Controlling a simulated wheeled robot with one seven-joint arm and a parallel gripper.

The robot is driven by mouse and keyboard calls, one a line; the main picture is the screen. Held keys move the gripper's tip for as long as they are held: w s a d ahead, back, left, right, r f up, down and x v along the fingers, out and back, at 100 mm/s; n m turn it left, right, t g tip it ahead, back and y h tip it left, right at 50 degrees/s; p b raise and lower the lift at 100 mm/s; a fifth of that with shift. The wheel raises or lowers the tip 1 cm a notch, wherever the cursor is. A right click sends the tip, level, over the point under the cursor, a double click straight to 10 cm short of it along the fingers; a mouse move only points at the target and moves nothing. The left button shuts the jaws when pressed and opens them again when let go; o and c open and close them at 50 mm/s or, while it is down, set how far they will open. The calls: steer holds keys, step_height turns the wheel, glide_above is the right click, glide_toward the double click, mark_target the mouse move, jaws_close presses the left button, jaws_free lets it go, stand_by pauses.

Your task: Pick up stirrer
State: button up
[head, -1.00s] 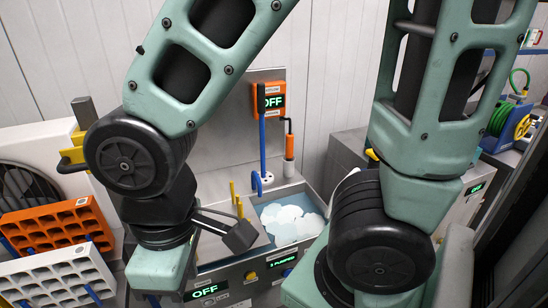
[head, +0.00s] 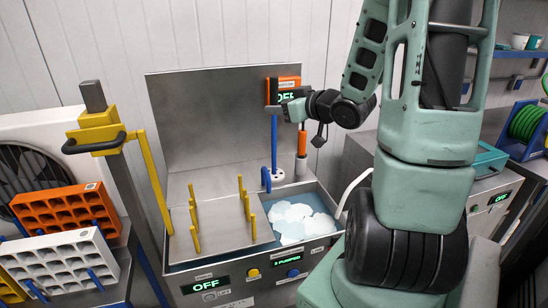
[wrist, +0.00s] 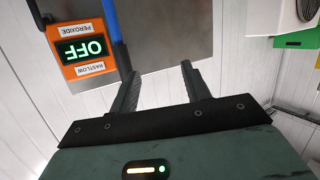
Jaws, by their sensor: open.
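No part is clearly marked as the stirrer. An upright blue rod (head: 274,145) stands at the back of the tank below an orange box (head: 287,84) with an OFF display; I cannot tell if this rod is the stirrer. My gripper (head: 279,109) is just below the orange box, in front of the rod's upper part. In the wrist view my gripper (wrist: 159,76) is open with nothing between its fingers. There the rod (wrist: 112,22) runs beside the left finger, outside the gap, and the box (wrist: 83,48) is left of it.
The metal tank (head: 333,193) holds liquid and pale round pieces (head: 295,216). Several yellow pegs (head: 193,215) stand on its left cover. An orange-handled probe (head: 302,142) stands right of the rod. A metal panel (head: 210,130) rises behind. Orange (head: 62,192) and white (head: 60,240) trays are left.

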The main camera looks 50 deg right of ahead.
steer(key=s+d+r+m+t, duration=0.1)
steer(key=s+d+r+t, duration=0.2)
steer(key=s+d, duration=0.35)
steer(key=p, duration=0.8)
glide_toward(277, 85)
steer(key=shift+h, duration=0.4)
steer(key=w, duration=0.6)
steer(key=shift+r, duration=0.25)
steer(key=shift+w+d+f+p, duration=0.15)
steer(key=shift+w+p, duration=0.4)
steer(key=shift+w, duration=0.35)
steer(key=shift+w+d+f+p, duration=0.1)
steer(key=shift+w+p, duration=0.4)
steer(key=shift+w, duration=0.4)
steer(key=shift+w+d+f+p, duration=0.15)
steer(key=shift+w+p, duration=0.4)
steer(key=shift+w, duration=0.35)
steer(key=shift+r, duration=0.1)
steer(key=shift+c, duration=0.2)
jaws_close()
